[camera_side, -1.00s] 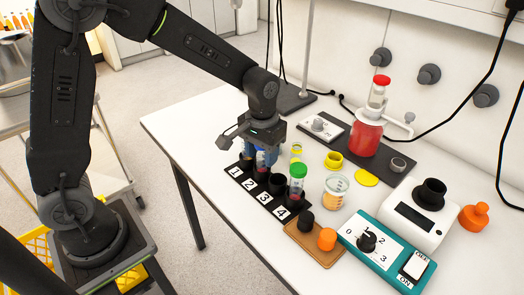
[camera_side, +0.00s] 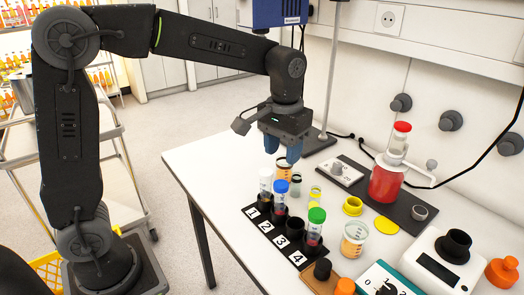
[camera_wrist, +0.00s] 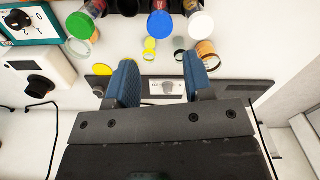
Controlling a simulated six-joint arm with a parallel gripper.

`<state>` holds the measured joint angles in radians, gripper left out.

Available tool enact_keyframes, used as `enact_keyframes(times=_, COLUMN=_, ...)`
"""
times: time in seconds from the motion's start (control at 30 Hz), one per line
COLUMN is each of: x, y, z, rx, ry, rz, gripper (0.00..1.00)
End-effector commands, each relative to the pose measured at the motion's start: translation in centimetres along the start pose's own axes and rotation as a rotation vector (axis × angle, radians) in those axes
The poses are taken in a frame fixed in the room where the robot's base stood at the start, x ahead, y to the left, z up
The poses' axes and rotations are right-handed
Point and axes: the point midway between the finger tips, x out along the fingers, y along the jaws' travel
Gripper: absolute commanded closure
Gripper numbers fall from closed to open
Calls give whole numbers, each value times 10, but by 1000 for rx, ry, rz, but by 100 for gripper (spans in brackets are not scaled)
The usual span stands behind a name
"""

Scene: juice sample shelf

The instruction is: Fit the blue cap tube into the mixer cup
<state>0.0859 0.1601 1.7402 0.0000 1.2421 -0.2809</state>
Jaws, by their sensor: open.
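The blue cap tube (camera_side: 281,188) stands upright in the rack (camera_side: 266,226) at the place labelled 2. Its blue cap (camera_wrist: 160,25) shows at the top of the wrist view. My gripper (camera_side: 283,145) is open and empty, pointing down above the blue cap, clear of it. In the wrist view its two blue fingers (camera_wrist: 159,80) stand apart with nothing between them. The mixer cup is the black cup (camera_side: 455,246) on the white device at the right, and its opening looks empty. It also shows at the left of the wrist view (camera_wrist: 40,87).
A white cap tube (camera_side: 265,181) and a green cap tube (camera_side: 316,227) stand in the rack on either side; place 3 (camera_side: 296,228) looks empty. Beakers (camera_side: 355,238), yellow parts and a red bottle (camera_side: 385,183) stand to the right. A teal switch panel lies in front.

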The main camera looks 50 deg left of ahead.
Motion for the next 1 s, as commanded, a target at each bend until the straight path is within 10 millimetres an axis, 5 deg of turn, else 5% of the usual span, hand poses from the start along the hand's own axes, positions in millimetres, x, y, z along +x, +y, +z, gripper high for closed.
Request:
enact_keyframes(times=0.23, x=-16, y=-11, z=24, rx=23, ry=65, rz=17, gripper=53)
enact_keyframes(times=0.47, x=-34, y=-42, z=96, rx=98, ry=259, rz=48, gripper=53)
enact_keyframes(times=0.7, x=-20, y=-62, z=154, rx=166, ry=433, rz=52, gripper=53)
enact_keyframes(times=1.0, x=-9, y=-68, z=172, rx=192, ry=492, rz=48, gripper=53)
